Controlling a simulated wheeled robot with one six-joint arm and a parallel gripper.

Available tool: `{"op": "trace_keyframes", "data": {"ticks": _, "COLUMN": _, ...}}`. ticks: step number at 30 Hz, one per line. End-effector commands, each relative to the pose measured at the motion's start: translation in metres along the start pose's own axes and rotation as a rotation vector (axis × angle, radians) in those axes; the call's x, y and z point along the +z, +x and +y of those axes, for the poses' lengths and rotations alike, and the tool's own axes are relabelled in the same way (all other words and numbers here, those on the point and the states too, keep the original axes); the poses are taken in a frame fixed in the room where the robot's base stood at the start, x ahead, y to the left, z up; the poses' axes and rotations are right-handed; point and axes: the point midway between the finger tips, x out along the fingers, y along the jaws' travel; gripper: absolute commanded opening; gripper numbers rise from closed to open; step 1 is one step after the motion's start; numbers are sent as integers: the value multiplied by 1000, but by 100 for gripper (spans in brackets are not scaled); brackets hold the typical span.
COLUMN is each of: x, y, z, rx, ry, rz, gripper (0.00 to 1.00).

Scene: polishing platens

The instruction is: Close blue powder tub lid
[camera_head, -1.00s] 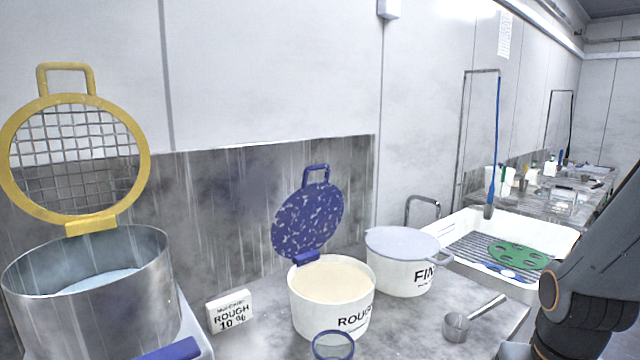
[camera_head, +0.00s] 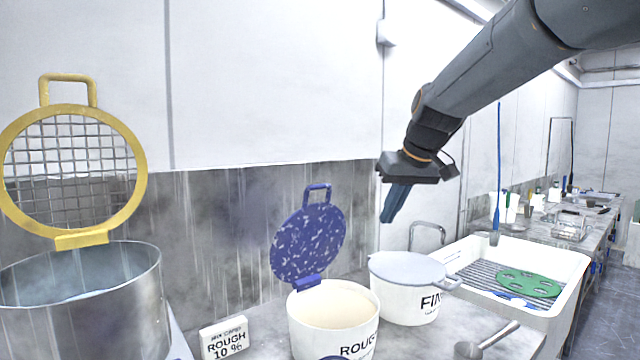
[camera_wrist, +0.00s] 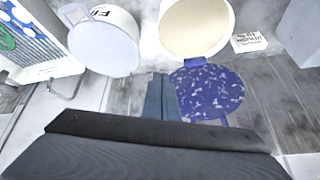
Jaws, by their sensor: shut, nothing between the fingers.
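The white tub marked ROUGH (camera_head: 312,335) stands on the bench with pale powder inside. Its blue speckled lid (camera_head: 308,243) is hinged at the tub's back rim and stands open, leaning back, with a loop handle on top. My gripper (camera_head: 390,219) is shut and empty, in the air to the right of the lid and above the lidded tub. In the wrist view my shut fingers (camera_wrist: 160,97) appear beside the blue lid (camera_wrist: 207,92), apparently apart from it. The open tub (camera_wrist: 196,28) shows beyond them.
A white tub marked FIN (camera_head: 408,300) with a grey lid stands right of the ROUGH tub. A steel pot (camera_head: 85,300) with a raised yellow mesh lid (camera_head: 135,205) is at left. A label block (camera_head: 224,339), a scoop (camera_head: 480,345) and a white sink (camera_head: 570,285) are nearby.

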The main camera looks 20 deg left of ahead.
Motion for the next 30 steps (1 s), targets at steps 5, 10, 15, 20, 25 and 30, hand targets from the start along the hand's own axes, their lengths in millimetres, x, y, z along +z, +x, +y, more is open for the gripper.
{"op": "trace_keyframes", "data": {"ticks": 5, "x": -94, "y": -40, "z": -67, "rx": -89, "ry": -174, "rz": 122, "gripper": 0}}
{"op": "trace_keyframes", "data": {"ticks": 10, "x": -138, "y": -74, "z": -112, "rx": -144, "ry": -287, "rz": 196, "gripper": 0}}
{"op": "trace_keyframes", "data": {"ticks": 15, "x": -151, "y": -86, "z": -129, "rx": -165, "ry": -328, "rz": 222, "gripper": 0}}
{"op": "trace_keyframes", "data": {"ticks": 20, "x": -154, "y": -72, "z": -133, "rx": -166, "ry": -328, "rz": 221, "gripper": 0}}
{"op": "trace_keyframes", "data": {"ticks": 25, "x": -160, "y": -43, "z": -138, "rx": -166, "ry": -327, "rz": 220, "gripper": 0}}
{"op": "trace_keyframes", "data": {"ticks": 30, "x": -166, "y": -13, "z": -144, "rx": -165, "ry": -327, "rz": 220, "gripper": 0}}
